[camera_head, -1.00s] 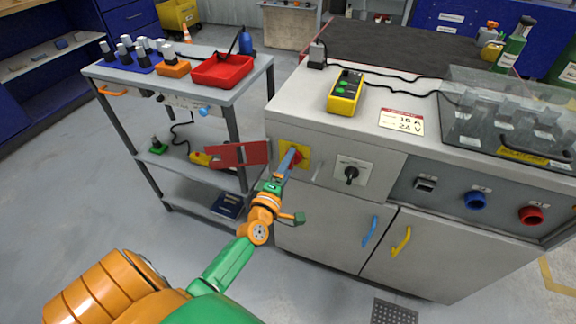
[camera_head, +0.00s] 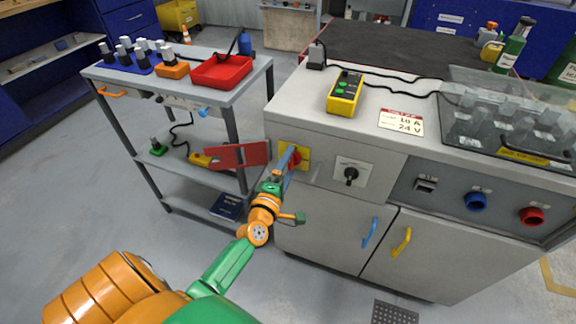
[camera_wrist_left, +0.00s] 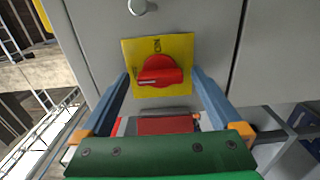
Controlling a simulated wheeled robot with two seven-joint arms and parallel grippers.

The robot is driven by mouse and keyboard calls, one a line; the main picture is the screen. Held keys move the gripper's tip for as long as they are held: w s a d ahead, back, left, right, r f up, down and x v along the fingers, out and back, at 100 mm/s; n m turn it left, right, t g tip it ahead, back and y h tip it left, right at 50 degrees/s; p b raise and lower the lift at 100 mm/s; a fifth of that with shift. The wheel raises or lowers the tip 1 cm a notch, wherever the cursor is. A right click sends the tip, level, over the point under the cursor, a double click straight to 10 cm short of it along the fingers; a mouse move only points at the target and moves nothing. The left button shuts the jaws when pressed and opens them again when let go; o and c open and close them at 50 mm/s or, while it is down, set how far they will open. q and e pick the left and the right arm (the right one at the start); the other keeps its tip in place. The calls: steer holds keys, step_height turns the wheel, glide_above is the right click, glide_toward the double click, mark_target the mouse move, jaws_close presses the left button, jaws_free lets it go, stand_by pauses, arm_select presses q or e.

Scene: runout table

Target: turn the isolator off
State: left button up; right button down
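The isolator is a red rotary knob (camera_wrist_left: 160,70) on a square yellow plate (camera_wrist_left: 186,46) on the grey cabinet front. The knob's bar lies roughly level in the left wrist view. In the head view the yellow plate (camera_head: 303,155) shows at the cabinet's left end, with the knob partly hidden behind my fingers. My left gripper (camera_head: 289,156) is at the plate. In the left wrist view its blue fingers (camera_wrist_left: 160,77) are open, one on each side of the knob, with gaps visible. My right gripper is not in view.
A red panel (camera_head: 238,154) juts out left of the yellow plate, close to my left gripper. A black rotary switch (camera_head: 351,174) is to the right. A grey trolley (camera_head: 238,92) with a red tray (camera_head: 222,71) stands left. Blue (camera_head: 370,232) and yellow (camera_head: 401,242) door handles are below.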

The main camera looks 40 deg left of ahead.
arm_select(q)
steer(key=shift+s, duration=0.1)
steer(key=v, duration=0.7)
